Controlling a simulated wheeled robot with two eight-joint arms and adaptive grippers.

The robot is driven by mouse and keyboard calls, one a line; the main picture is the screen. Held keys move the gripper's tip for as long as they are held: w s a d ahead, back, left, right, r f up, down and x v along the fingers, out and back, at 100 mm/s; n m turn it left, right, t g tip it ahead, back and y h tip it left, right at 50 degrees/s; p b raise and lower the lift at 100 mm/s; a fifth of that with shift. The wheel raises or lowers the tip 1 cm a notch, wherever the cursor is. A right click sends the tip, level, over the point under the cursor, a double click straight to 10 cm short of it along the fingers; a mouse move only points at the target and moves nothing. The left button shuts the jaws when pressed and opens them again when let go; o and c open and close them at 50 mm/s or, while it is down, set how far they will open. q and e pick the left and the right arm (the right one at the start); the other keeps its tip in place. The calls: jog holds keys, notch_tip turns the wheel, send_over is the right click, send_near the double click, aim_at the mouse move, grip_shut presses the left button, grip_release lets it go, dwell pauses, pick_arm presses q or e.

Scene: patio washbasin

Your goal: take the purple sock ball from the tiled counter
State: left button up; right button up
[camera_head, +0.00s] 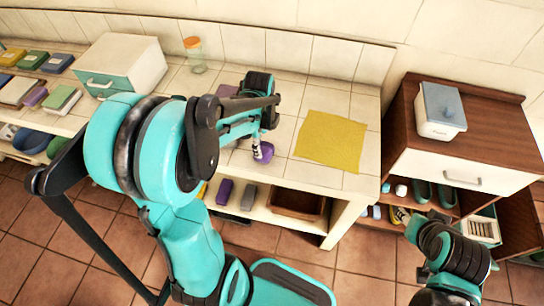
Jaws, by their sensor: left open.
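The purple sock ball (265,152) is a small rounded purple shape at the front part of the pale tiled counter (290,100). My left gripper (257,142) reaches down over the counter from above, with its fingertips at the ball. It is open, and the fingers cover part of the ball. I cannot tell whether they touch it. Another mauve item (226,90) lies farther back on the counter, partly hidden by my arm. My right arm shows at the lower right, but its gripper fingers do not show.
A yellow cloth (331,141) lies flat right of the gripper. An orange-lidded jar (195,55) and a white-and-teal box (120,62) stand at the back left. A wooden cabinet (490,110) with a white canister (440,112) stands right. Below the counter is a brown tray (297,204).

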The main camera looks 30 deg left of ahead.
aim_at(265, 149)
pick_arm(q)
notch_tip(265, 149, down, 3)
jog(key=shift+w+f+b, duration=0.1)
jog(key=shift+w+b, duration=0.05)
jog(key=shift+b, duration=0.35)
notch_tip(265, 149, down, 4)
jog(key=shift+a+r+b, duration=0.1)
jog(key=shift+r+b, duration=0.1)
jog(key=shift+b, duration=0.75)
jog(key=shift+w+f, duration=0.1)
jog(key=shift+f, duration=0.25)
jog(key=shift+r, duration=0.1)
jog(key=shift+c, duration=1.3)
jog(key=c, duration=1)
